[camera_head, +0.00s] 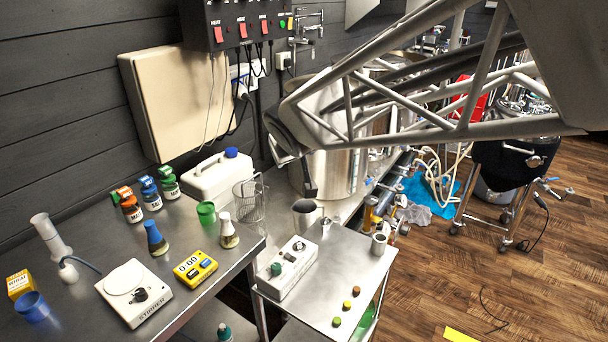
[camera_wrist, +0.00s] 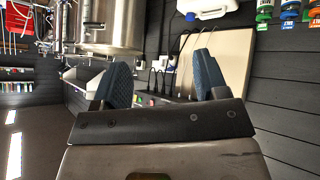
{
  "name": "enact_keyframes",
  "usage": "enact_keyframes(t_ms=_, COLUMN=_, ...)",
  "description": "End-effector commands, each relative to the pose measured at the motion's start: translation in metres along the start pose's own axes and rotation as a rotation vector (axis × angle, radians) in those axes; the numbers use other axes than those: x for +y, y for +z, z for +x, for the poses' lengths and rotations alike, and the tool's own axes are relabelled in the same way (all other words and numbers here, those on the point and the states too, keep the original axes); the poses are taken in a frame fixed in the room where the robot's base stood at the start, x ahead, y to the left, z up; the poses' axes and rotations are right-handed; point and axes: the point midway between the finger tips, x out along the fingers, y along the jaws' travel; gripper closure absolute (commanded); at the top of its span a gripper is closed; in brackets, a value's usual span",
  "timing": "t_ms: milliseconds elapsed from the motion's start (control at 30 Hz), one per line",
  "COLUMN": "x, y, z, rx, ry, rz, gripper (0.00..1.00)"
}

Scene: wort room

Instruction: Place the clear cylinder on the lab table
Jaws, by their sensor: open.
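A clear, whitish tall cylinder (camera_head: 48,235) stands at the left of the steel lab table (camera_head: 105,235) in the head view. It looks tilted there, perhaps from the wide camera angle. My gripper (camera_head: 309,188) is partly visible in the head view, high over the area by the steel kettle and well to the right of the cylinder. In the wrist view, my gripper (camera_wrist: 165,80) has two blue fingers set wide apart with nothing between them. The cylinder is not in the wrist view.
A white stirrer (camera_head: 135,292), a blue cup (camera_head: 36,310), a yellow timer (camera_head: 195,268), flasks and capped bottles (camera_head: 130,205) stand around the table. A white jerrycan (camera_head: 214,175) is at the back. A steel cart (camera_head: 335,285) stands right of it.

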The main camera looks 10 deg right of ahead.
Motion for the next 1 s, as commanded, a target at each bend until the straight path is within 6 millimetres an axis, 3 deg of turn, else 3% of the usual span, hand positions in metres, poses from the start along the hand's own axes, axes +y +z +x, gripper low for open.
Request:
enact_keyframes(t_ms=200, x=0.029, y=0.088, z=-0.051, rx=-0.194, ry=0.030, rz=0.109, gripper=0.33)
enact_keyframes(t_ms=400, x=0.032, y=0.168, z=-0.096, rx=-0.367, ry=-0.001, rz=0.200, gripper=0.33)
enact_keyframes(t_ms=533, x=0.025, y=0.209, z=-0.119, rx=-0.457, ry=-0.040, rz=0.245, gripper=0.33)
enact_keyframes(t_ms=733, x=0.016, y=0.244, z=-0.139, rx=-0.532, ry=-0.087, rz=0.282, gripper=0.33)
enact_keyframes(t_ms=1000, x=0.013, y=0.251, z=-0.143, rx=-0.547, ry=-0.099, rz=0.288, gripper=0.33)
